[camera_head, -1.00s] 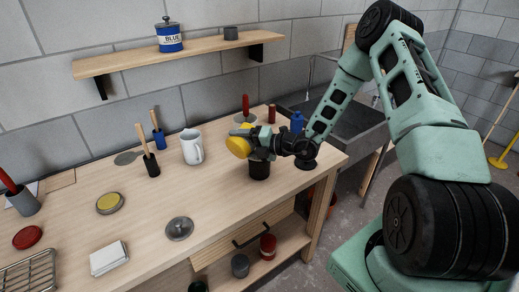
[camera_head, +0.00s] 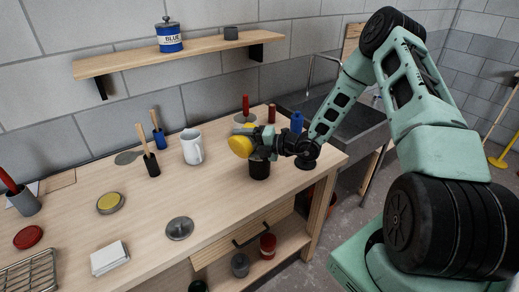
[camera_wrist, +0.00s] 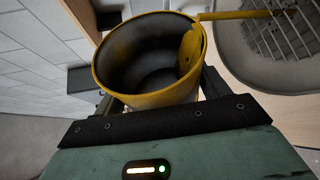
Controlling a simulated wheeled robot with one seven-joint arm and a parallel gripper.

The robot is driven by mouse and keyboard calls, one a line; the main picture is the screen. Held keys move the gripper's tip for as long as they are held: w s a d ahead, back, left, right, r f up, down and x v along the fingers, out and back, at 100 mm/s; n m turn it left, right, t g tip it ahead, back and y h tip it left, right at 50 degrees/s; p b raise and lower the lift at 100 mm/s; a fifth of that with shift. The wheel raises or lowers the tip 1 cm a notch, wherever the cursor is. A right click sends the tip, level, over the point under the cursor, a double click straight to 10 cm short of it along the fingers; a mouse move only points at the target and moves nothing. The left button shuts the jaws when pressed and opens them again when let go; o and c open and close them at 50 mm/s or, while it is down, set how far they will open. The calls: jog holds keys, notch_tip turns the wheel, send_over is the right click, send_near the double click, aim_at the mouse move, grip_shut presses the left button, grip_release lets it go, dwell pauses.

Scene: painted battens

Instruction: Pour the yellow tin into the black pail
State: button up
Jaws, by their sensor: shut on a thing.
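My gripper (camera_head: 262,143) is shut on the yellow tin (camera_head: 239,147) and holds it tipped just above the black pail (camera_head: 259,170). The pail stands on the bench near its right end, partly hidden by the gripper. In the wrist view the tin (camera_wrist: 148,97) shows its open mouth, a dark inside and yellow paint by the lip. A thin yellow strand (camera_wrist: 235,15) runs from the lip like a stream of paint. The head view does not clearly show where it lands.
A white mug (camera_head: 192,147) and a black pot with a brush (camera_head: 151,164) stand to the left. A metal lid (camera_head: 179,228) lies at the bench front. A blue bottle (camera_head: 297,122) and the sink (camera_head: 350,125) are on the right. The bench's middle is clear.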

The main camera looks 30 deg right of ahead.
jog(key=shift+w+d, duration=0.1)
jog(key=shift+d, duration=0.15)
jog(key=shift+w+d+r+m+y+p, duration=0.1)
jog(key=shift+d+r+m+y+p, duration=0.15)
jog(key=shift+m+p, duration=0.25)
jog(key=shift+w+d+r+m+y+p, duration=0.15)
jog(key=shift+r+m+y+p, duration=0.2)
jog(key=shift+m, duration=0.25)
dwell(1.1)
jog(key=shift+s+f, duration=0.1)
